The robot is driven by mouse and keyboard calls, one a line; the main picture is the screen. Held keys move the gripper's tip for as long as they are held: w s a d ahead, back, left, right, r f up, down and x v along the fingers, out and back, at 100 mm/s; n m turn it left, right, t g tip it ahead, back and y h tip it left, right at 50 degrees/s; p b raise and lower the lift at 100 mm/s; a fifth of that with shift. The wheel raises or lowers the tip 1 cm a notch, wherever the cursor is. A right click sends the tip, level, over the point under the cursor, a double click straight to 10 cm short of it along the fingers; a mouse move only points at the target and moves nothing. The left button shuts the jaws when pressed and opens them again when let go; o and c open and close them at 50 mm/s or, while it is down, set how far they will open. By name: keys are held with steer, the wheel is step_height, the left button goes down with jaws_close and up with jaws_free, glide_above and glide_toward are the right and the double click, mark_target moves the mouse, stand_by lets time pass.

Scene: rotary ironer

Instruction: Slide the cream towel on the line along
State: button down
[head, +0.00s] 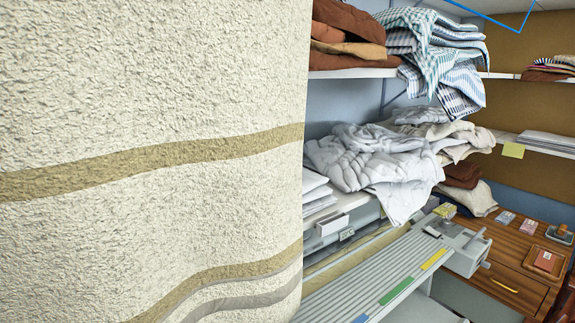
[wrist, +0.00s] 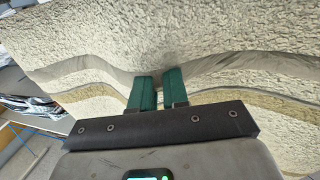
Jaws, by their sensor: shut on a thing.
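The cream towel (head: 150,90) hangs very close in the head view and fills its left half. It has rough terry cloth, tan bands and a grey stripe near the bottom. In the wrist view the towel (wrist: 235,42) spans most of the picture, with a grey stripe and a tan band. My gripper (wrist: 157,76) has two green fingers set close together, shut on the towel's cloth, which puckers between the fingertips. The head view does not show my gripper. The line is not clearly visible in either view.
Behind the towel, shelves hold a checked cloth pile (head: 440,50), brown cloths (head: 345,30) and crumpled white linens (head: 375,160). Below is a grey ironer (head: 375,275) with coloured strips. A wooden cabinet (head: 505,270) stands at right. The towel hides everything to the left.

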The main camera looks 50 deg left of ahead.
steer(key=shift+s, duration=0.2)
steer(key=shift+s+a, duration=0.15)
steer(key=shift+s, duration=1.3)
steer(key=shift+s+a, duration=0.15)
steer(key=shift+s, duration=1.25)
steer(key=s, duration=0.6)
steer(key=shift+a, duration=0.2)
steer(key=c, duration=1.1)
jaws_free()
steer(key=shift+o, duration=0.2)
steer(key=v, duration=0.6)
